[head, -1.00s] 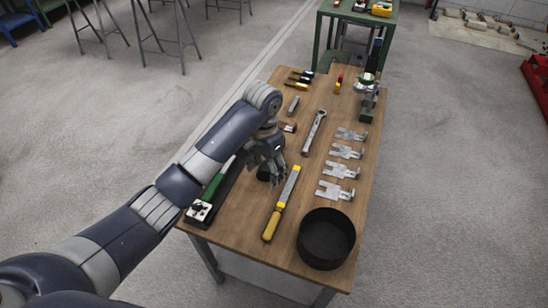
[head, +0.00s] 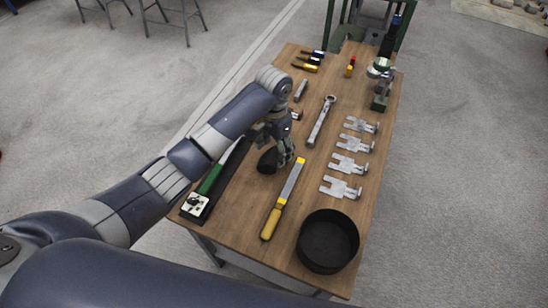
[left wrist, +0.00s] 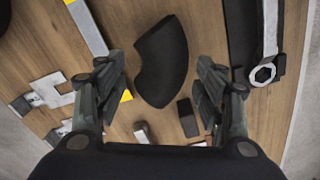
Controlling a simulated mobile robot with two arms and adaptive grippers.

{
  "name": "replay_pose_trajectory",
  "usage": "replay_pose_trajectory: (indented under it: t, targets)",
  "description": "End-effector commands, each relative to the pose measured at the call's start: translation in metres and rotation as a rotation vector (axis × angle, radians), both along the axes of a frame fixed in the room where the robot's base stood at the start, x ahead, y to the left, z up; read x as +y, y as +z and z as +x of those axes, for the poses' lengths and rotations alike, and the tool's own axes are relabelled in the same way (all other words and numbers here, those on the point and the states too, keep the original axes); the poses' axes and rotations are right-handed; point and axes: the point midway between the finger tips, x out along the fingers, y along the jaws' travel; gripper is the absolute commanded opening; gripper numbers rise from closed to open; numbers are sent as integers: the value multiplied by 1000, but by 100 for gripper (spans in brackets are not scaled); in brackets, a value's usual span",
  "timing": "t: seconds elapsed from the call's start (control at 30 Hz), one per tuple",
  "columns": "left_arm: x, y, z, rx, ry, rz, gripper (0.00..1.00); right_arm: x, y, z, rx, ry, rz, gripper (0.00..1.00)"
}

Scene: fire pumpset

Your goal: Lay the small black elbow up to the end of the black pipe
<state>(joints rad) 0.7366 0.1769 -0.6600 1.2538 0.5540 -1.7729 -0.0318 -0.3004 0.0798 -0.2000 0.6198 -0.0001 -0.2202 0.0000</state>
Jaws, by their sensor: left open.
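The small black elbow (left wrist: 162,60) lies on the wooden table, curved and dark. In the left wrist view it is ahead of and between the two spread fingers of my left gripper (left wrist: 158,95), with nothing held. In the head view the elbow (head: 266,160) shows as a dark lump just beside my left gripper (head: 284,150), which points down over the table. A long black bar or pipe (head: 226,183) lies along the table's left edge, partly behind my arm; it also shows in the wrist view (left wrist: 240,35). I cannot tell for sure that it is the pipe. My right gripper is out of view.
A yellow-handled file (head: 271,222) lies near the elbow. A round black pan (head: 328,241) stands at the near right corner. Several metal brackets (head: 352,143) line the right side. A wrench (head: 319,122) lies behind the gripper, and a small vise-like device (head: 381,90) stands far right.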

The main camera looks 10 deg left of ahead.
Motion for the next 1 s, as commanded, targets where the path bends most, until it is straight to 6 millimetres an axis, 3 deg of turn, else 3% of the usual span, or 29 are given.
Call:
replay_pose_trajectory:
  t: [0.4,0.67,0.77,0.9,1.0]
  targets:
    - [1,-50,3,1,0,2,63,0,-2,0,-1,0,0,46]
    - [1,-53,4,-1,0,1,63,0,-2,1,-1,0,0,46]
    - [1,-53,4,-1,0,1,45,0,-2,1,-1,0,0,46]
    - [1,-53,4,-1,0,1,14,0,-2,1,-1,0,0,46]
    - [1,-52,5,-3,0,1,6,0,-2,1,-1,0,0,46]
